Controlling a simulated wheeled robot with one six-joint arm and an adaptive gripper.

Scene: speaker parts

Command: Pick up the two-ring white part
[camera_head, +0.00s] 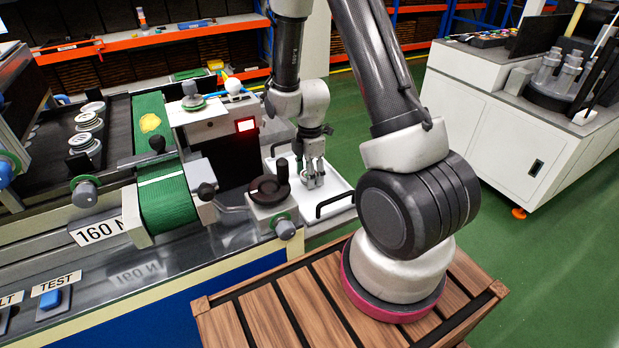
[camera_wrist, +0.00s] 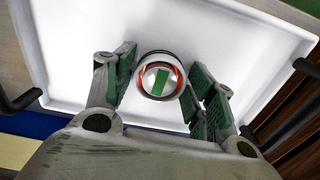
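A round white part (camera_wrist: 160,76) with a dark outer ring, an orange-red inner band and a green stripe across its centre shows in the wrist view. I see it end-on, so I cannot count its rings. It is over the white tray (camera_wrist: 85,40). My gripper (camera_wrist: 165,80) has its green-padded fingers on the left and right of the part, spread apart, with no clear grip on it. In the head view my gripper (camera_head: 314,180) points down over the white tray (camera_head: 338,193), and its fingers hide whatever is between them.
The tray has black handles (camera_head: 334,204). A machine with a black knob (camera_head: 270,188) and a green belt (camera_head: 166,200) stands close on the left. Several round white parts (camera_head: 88,121) lie farther left. A white cabinet (camera_head: 500,120) stands at right across open green floor.

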